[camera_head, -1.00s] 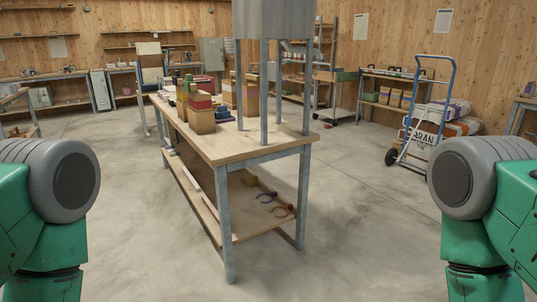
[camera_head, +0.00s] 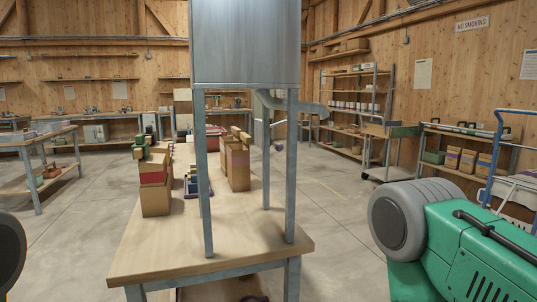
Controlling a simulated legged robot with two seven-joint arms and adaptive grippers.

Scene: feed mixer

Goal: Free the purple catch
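The grey metal mixer housing (camera_head: 246,45) stands on tall legs on the wooden workbench (camera_head: 190,268) right in front of me. A bent grey pipe or spout (camera_head: 290,104) comes out at its lower right side. I cannot make out a purple catch on it with certainty; the top of the housing is cut off by the frame. Neither gripper is in view. Only the upper part of my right arm shows at the lower right, and a dark edge of my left arm at the far left.
Cardboard boxes (camera_head: 155,187) with colored blocks stand on the bench left of the housing, and more boxes (camera_head: 237,165) stand behind its legs. A blue hand truck (camera_head: 497,160) is at the right. Floor (camera_head: 345,195) is clear right of the bench.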

